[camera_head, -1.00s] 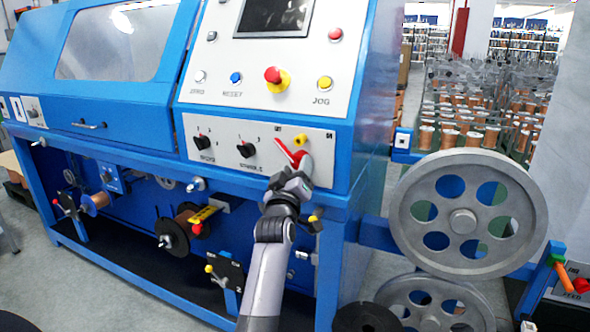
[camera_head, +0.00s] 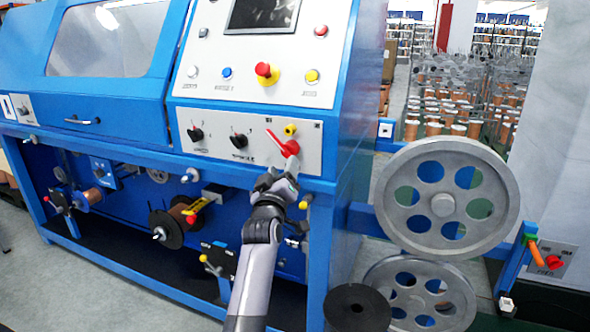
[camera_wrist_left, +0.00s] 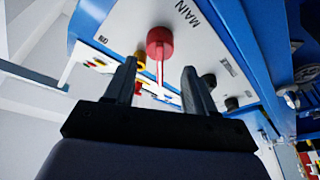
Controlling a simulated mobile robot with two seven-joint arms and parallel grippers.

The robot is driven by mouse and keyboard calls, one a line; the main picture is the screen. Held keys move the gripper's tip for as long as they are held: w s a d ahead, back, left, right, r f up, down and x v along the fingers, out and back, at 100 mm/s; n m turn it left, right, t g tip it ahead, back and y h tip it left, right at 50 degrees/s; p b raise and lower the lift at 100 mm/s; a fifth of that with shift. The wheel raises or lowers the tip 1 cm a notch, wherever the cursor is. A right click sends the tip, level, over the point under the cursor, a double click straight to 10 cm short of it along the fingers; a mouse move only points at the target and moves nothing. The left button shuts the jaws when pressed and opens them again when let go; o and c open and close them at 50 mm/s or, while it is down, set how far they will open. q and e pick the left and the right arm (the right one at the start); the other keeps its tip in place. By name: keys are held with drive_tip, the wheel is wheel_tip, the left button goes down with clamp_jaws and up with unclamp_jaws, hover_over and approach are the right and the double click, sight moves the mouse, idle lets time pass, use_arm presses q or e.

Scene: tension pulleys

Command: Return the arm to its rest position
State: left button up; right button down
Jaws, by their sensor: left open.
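My left arm (camera_head: 258,250) reaches up from the bottom of the head view to the blue machine's lower control panel. Its gripper (camera_head: 284,174) is just below the red rotary switch (camera_head: 289,148). In the left wrist view, the two dark fingers (camera_wrist_left: 158,88) are apart with nothing held between them. The red knob (camera_wrist_left: 159,43) shows beyond the fingertips, near the "MAIN" label, clear of both fingers. My right gripper is not in view.
The blue machine (camera_head: 150,175) fills the left and middle. Below the panel are spools (camera_head: 175,222) and small levers. Two large grey pulley wheels (camera_head: 440,240) stand at right, with an orange-handled lever (camera_head: 534,252) beyond. Grey floor (camera_head: 110,270) shows at lower left.

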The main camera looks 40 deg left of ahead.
use_arm(q)
drive_tip(key=s+d+f+m+g+h, duration=0.2)
drive_tip(key=s+d+f+m+h, duration=0.15)
drive_tip(key=s+d+f, duration=0.45)
drive_tip(key=s+d+f+m+g+h, duration=0.1)
drive_tip(key=s+d+f+m+h, duration=0.2)
drive_tip(key=s+d+f+m, duration=0.5)
drive_tip(key=s+d+f+m+g+h, duration=0.25)
drive_tip(key=d+f+h, duration=0.2)
drive_tip(key=f, duration=0.75)
drive_tip(key=s+d+f+m+g+h, duration=0.1)
drive_tip(key=s+d+f, duration=0.15)
drive_tip(key=s, duration=0.25)
drive_tip(key=s+d+f+g, duration=0.2)
drive_tip(key=s+d, duration=0.2)
drive_tip(key=s, duration=0.2)
wheel_tip(320, 180, up, 11)
drive_tip(key=a+p, duration=0.1)
drive_tip(key=p, duration=1.2)
drive_tip(key=shift+s+a+t, duration=0.3)
drive_tip(key=shift+a+t, duration=0.05)
